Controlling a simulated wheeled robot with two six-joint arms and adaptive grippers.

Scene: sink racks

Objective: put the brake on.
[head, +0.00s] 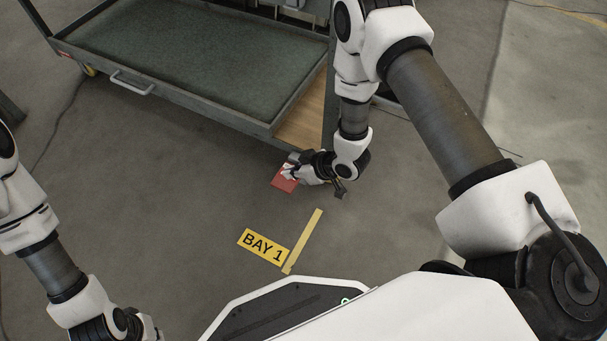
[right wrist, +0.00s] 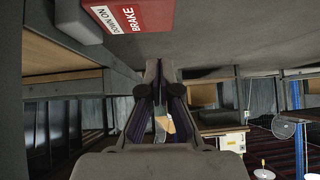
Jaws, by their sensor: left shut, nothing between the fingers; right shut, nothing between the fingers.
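The brake pedal is a red plate (head: 284,181) low at the cart's near right corner. In the right wrist view the red plate (right wrist: 142,14) shows at the top, left of the fingertips, with a BRAKE label and smaller lettering on white. My right gripper (head: 291,168) is shut and empty, close at the pedal and partly over it in the head view. Its closed fingers (right wrist: 155,72) show in the right wrist view, apart from the plate in the picture; contact cannot be told. My left gripper (head: 150,329) is shut at the bottom left, far from the pedal, partly cut off.
The cart (head: 165,92) has a dark green mat, a front handle (head: 132,84) and a wooden lower shelf (head: 303,115). A yellow BAY 1 sign (head: 262,247) and yellow strip (head: 304,239) mark the floor. The floor in front of the cart is clear.

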